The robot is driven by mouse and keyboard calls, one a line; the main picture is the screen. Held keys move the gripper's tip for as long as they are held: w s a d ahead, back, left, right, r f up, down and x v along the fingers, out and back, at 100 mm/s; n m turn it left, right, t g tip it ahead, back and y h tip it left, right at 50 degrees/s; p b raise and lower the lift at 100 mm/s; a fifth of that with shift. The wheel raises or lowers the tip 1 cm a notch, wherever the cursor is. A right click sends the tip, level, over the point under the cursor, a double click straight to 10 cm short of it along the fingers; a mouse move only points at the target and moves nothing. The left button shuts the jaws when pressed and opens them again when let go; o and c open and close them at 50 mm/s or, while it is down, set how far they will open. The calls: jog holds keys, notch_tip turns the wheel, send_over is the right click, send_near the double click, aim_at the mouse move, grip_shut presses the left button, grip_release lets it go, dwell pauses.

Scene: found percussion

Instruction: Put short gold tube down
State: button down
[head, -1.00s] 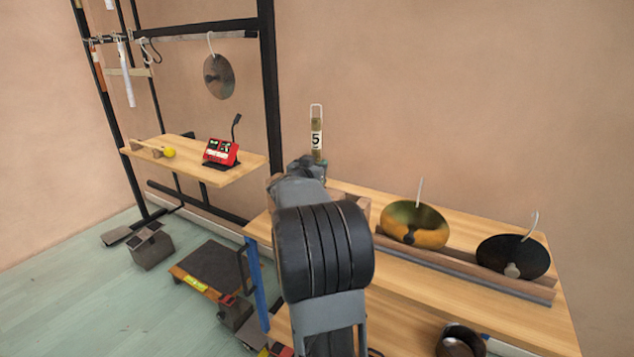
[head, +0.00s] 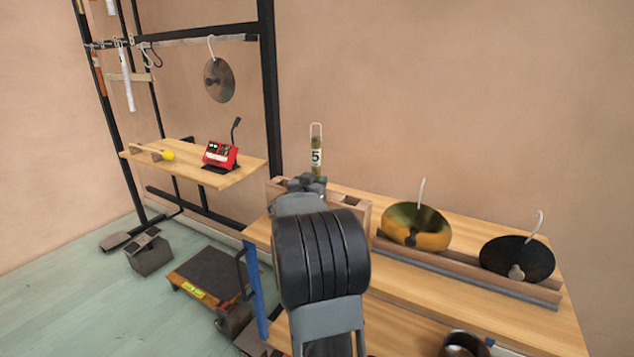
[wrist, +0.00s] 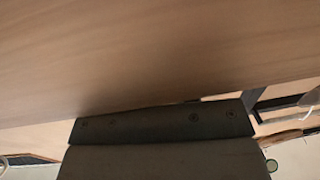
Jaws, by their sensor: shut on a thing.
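The short gold tube (head: 316,171) stands upright in the head view, with a white tag marked 5 and a pale loop at its top. My gripper (head: 311,184) is shut on its lower part, close to a wooden box (head: 354,210) at the left end of the bench top. My arm and gripper hide the tube's lower end, so I cannot tell whether it touches or enters the box. The wrist view shows a close wooden surface (wrist: 140,55) above a dark screwed plate of my own; the tube does not show there.
Gold (head: 415,227) and black (head: 516,260) discs with white hooks stand in a long rack (head: 465,272) to the right. A shelf (head: 215,177) with a red device (head: 220,155) and a hanging disc (head: 219,80) are left. Bare bench top lies before the rack.

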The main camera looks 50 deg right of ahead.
jog(key=shift+f, duration=0.15)
jog(key=c, duration=0.9)
grip_release()
jog(key=shift+f, duration=0.2)
